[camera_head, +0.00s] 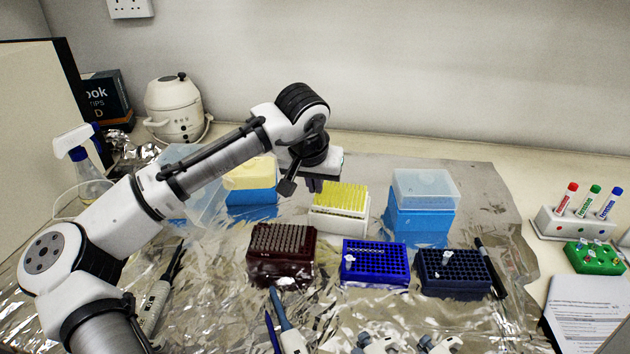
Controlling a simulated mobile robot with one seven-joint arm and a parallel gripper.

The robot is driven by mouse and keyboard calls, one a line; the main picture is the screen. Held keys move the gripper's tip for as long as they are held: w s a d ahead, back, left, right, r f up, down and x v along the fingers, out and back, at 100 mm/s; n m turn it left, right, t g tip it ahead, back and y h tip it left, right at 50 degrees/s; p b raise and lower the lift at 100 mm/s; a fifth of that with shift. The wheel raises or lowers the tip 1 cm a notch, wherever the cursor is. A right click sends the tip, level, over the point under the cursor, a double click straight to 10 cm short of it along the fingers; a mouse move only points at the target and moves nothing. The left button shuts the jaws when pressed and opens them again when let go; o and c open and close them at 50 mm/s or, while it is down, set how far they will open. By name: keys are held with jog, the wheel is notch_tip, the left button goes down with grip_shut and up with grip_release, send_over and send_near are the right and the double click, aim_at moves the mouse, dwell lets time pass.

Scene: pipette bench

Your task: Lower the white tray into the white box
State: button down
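A white box (338,222) stands upright on the foil near the middle of the bench. A white tray (341,208) full of yellow tips sits at its top; from this view I cannot tell whether it is fully seated. My gripper (301,188) hangs just behind and left of the box, pointing down. Its two dark fingers are apart with nothing visible between them. The right finger is close to the back left corner of the box; I cannot tell whether it touches. The tray's far left corner is partly hidden by the finger.
A blue box with clear lid (420,215) stands right. A brown rack (281,254), a blue rack (375,263) and a dark blue rack (455,273) stand in front. Pipettes lie at the front.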

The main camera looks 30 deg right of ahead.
jog(key=c, duration=1.6)
grip_release()
jog(key=b+v, duration=0.1)
jog(key=v, duration=1.2)
jog(key=shift+s+a+r, duration=0.1)
jog(key=shift+r, duration=0.25)
jog(key=shift+s, duration=0.1)
